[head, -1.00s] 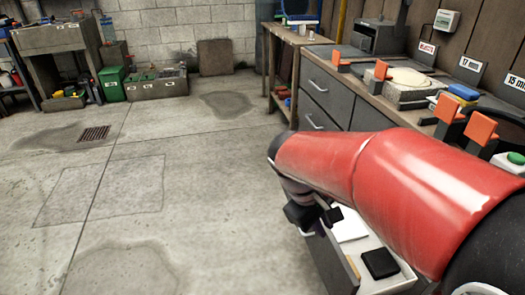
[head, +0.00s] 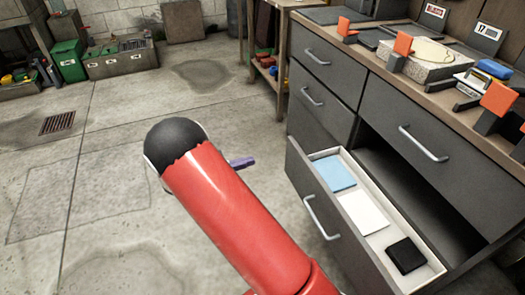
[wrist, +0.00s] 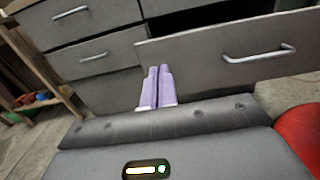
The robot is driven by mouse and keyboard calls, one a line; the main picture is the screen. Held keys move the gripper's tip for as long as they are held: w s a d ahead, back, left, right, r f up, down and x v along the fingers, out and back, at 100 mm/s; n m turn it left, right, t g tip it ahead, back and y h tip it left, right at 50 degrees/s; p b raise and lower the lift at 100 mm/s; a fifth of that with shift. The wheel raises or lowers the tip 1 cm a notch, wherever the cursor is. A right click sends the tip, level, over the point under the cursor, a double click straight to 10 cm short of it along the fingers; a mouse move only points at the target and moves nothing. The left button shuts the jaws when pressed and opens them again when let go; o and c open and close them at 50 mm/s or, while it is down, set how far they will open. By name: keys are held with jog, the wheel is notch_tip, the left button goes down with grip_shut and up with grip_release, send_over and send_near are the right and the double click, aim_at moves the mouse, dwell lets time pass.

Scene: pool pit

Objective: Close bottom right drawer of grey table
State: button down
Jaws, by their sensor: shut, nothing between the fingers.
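The grey table (head: 372,115) stands at the right of the head view with several drawers. Its bottom right drawer (head: 335,232) is pulled out, with a light blue card, a white card and a black box inside. In the wrist view the drawer's front (wrist: 215,62) and metal handle (wrist: 258,56) fill the upper right. My gripper (head: 243,162) is shut and empty, out in front of the table and apart from the drawer in the head view. Its purple fingers (wrist: 158,72) overlap the left end of the drawer front in the wrist view; I cannot tell the gap.
Other drawers (head: 320,100) on the left of the table look closed. A wooden shelf (head: 268,60) stands beyond the table. The concrete floor (head: 110,190) to the left is clear. Orange blocks and tools sit on the tabletop.

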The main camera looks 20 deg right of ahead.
aim_at(296, 149)
jog(key=d+p, duration=0.1)
jog(key=d, duration=1.2)
jog(key=shift+w+d, duration=0.1)
jog(key=shift+d, duration=0.15)
jog(key=shift+d, duration=0.55)
jog(key=w+d+b, duration=0.1)
jog(key=d+b, duration=0.1)
jog(key=d, duration=2.5)
jog(key=shift+d+b, duration=0.2)
jog(key=shift+b, duration=0.15)
jog(key=shift+d+r, duration=0.1)
jog(key=shift+r, duration=0.15)
